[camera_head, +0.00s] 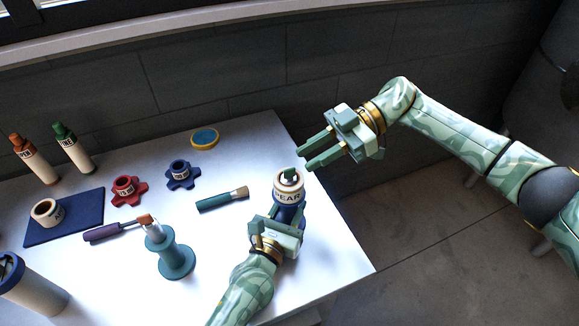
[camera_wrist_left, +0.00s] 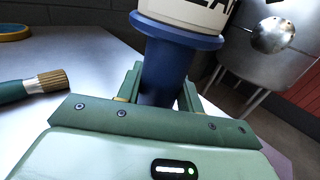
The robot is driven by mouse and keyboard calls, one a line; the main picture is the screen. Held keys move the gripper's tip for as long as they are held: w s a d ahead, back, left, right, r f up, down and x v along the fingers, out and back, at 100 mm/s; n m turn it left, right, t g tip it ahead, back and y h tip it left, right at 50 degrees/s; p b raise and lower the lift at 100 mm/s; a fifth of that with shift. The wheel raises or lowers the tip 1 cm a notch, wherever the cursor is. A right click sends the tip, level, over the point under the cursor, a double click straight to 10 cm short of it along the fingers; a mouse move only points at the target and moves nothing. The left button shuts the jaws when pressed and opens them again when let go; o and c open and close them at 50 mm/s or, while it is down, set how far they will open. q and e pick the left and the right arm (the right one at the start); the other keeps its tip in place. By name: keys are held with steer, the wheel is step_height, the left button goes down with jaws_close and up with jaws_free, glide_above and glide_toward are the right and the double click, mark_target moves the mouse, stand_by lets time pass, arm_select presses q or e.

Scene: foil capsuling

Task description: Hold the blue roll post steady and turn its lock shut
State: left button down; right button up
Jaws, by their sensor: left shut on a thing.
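The blue roll post (camera_head: 290,214) stands upright near the table's right edge, with a cream roll (camera_head: 288,194) lettered "PEAR" on top. A small green lock piece (camera_head: 290,174) shows at the top of the roll. My left gripper (camera_head: 279,227) is shut on the post below the roll. In the left wrist view its fingers (camera_wrist_left: 160,88) flank the blue post (camera_wrist_left: 166,66) just under the flange. My right gripper (camera_head: 306,153) is open and empty, beyond and slightly right of the roll's top, with its fingers pointing left. It does not touch the lock.
A brush (camera_head: 222,199) lies left of the post, and a teal stand (camera_head: 175,260) stands farther left. Red (camera_head: 127,191) and blue (camera_head: 181,175) star-shaped holders, a yellow-rimmed disc (camera_head: 204,138) and two bottles (camera_head: 70,146) are farther back. A navy mat (camera_head: 88,208) lies left.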

mark_target(292, 168)
steer(key=x, duration=0.5)
steer(key=shift+s+a+f, duration=0.15)
steer(key=shift+a, duration=0.15)
steer(key=shift+c, duration=0.4)
jaws_close()
steer(key=shift+n+g, duration=0.3)
steer(key=n+g+h, duration=0.2)
steer(key=n+g, duration=0.1)
steer(key=shift+f, duration=0.1)
steer(key=shift+s+f+n+g+h, duration=0.1)
steer(key=shift+f+n+g+h, duration=0.05)
steer(key=shift+n+g+h, duration=0.4)
steer(key=shift+s+f+n+g+h, duration=0.1)
steer(key=shift+f+n+g+h, duration=0.05)
steer(key=shift+n+g+h, duration=0.4)
steer(key=shift+w, duration=0.1)
steer(key=shift+w+r, duration=0.15)
steer(key=shift+r, duration=0.3)
